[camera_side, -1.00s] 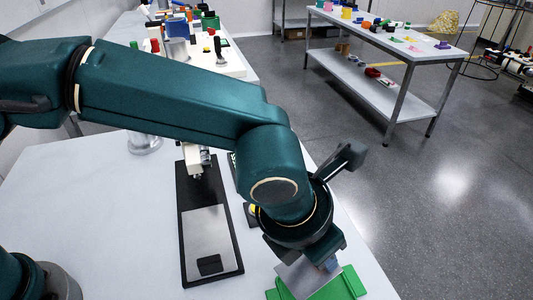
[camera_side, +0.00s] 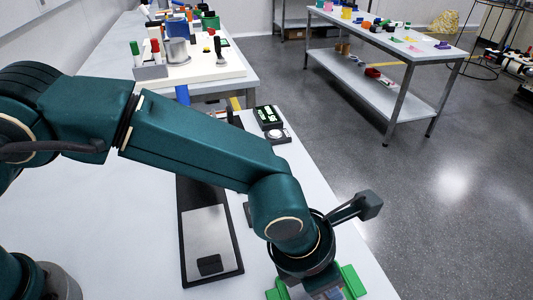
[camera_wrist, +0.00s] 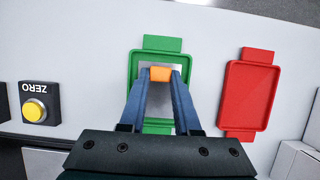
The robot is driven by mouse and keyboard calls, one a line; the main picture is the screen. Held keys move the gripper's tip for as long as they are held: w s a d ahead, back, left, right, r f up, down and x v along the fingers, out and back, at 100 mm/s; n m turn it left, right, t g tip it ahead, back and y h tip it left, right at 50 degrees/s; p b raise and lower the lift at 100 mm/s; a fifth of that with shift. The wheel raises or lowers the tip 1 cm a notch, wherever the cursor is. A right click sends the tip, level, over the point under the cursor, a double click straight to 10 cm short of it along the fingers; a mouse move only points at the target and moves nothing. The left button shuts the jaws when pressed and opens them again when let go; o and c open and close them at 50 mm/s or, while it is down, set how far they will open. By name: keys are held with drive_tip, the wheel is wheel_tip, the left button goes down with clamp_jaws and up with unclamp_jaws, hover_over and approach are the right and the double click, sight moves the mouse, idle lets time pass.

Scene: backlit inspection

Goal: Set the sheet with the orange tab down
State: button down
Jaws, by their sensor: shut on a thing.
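My gripper (camera_wrist: 160,77), with blue fingers, is shut on the orange tab (camera_wrist: 160,73) of a grey sheet (camera_wrist: 160,98). In the wrist view the sheet lies within the outline of a green tray (camera_wrist: 133,68), partly hidden by the fingers. I cannot tell whether it touches the tray floor. In the side view the green tray (camera_side: 352,282) is at the bottom right, under my gripper, and the sheet is mostly hidden there.
A red tray (camera_wrist: 230,95) lies right of the green one. A yellow ZERO button box (camera_wrist: 34,112) is at the left and white blocks (camera_wrist: 297,160) at the lower right. A black stand with a grey plate (camera_side: 207,235) stands left of my gripper.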

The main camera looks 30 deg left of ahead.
drive_tip(key=shift+f, duration=0.1)
drive_tip(key=c, duration=0.6)
unclamp_jaws()
